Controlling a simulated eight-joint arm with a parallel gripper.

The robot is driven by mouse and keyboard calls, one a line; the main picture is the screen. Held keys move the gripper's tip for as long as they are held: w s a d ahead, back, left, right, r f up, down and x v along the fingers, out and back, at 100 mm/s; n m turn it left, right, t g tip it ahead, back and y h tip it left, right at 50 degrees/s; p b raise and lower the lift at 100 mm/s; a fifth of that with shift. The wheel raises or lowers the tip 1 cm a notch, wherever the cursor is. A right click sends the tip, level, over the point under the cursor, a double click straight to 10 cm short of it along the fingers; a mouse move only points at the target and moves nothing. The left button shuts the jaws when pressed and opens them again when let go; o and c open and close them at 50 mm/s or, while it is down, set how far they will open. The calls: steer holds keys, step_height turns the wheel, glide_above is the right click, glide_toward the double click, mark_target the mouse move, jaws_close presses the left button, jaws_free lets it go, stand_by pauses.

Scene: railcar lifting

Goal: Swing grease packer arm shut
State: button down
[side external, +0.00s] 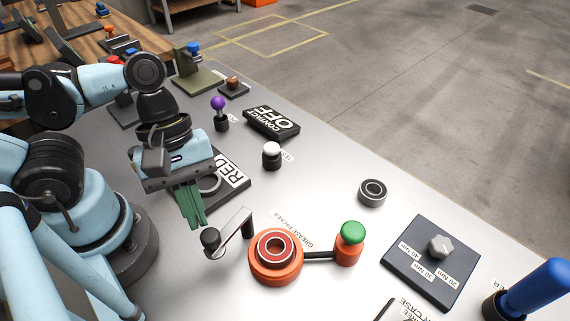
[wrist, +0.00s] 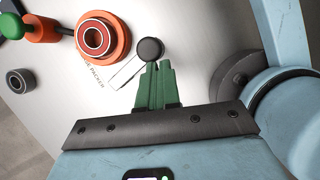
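The grease packer (side external: 276,262) is an orange round body with a red-ringed bearing (side external: 276,246) in its top. A black rod joins it to an orange cylinder with a green cap (side external: 351,233). Its pale flat arm (side external: 234,228) runs from a dark post to a black knob (side external: 210,238), and is swung out beside the body, not over the bearing. In the wrist view the knob (wrist: 150,49) lies just beyond my fingertips. My gripper (side external: 198,224) has green fingers pressed together, empty, pointing down near the knob; I cannot tell whether they touch it.
A loose bearing (side external: 372,192) and a dark torque panel with a grey knob (side external: 440,245) lie to the right. A blue handle (side external: 540,287) stands at the front right. Behind are a white-topped button (side external: 271,153), a CONTACT OFF block (side external: 271,122) and a RED-labelled plate (side external: 235,170).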

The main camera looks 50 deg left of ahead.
mark_target(213, 237)
steer(key=shift+s+d, duration=0.15)
steer(key=shift+d, duration=1.1)
steer(key=shift+w+d, duration=0.2)
steer(key=shift+d, duration=0.65)
steer(key=shift+w+d+n+t, duration=0.9)
steer(key=shift+w+d+n, duration=0.95)
steer(key=shift+d+n, duration=0.35)
steer(key=shift+a, duration=0.1)
steer(key=v, duration=1.2)
steer(key=shift+a, duration=0.1)
